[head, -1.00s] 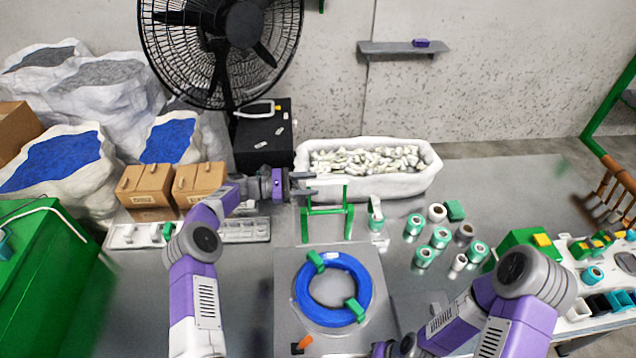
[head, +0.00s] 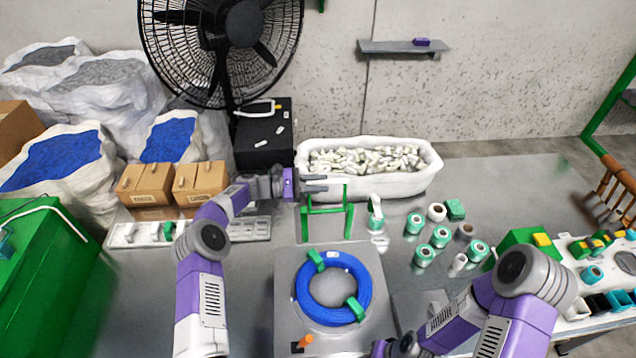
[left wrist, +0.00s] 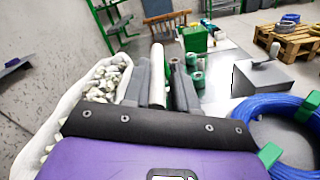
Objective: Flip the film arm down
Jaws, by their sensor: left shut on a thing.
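A green stand (head: 328,222) is upright just behind the blue cable coil (head: 303,300), which lies on a grey plate with green clips on it. My left gripper (head: 324,183) is at the top of the stand. In the left wrist view its two dark fingers (left wrist: 160,88) are shut on a white roll-like bar (left wrist: 157,72), which appears to be the film arm. In the head view the fingers hide most of that bar. The coil also shows in the left wrist view (left wrist: 262,108).
A white bin of pale parts (head: 430,170) stands behind the stand. Several teal and white rolls (head: 424,256) stand to its right. Cardboard boxes (head: 146,186) and a white tray (head: 245,230) are at the left. An orange knob (head: 305,341) is at the plate's front.

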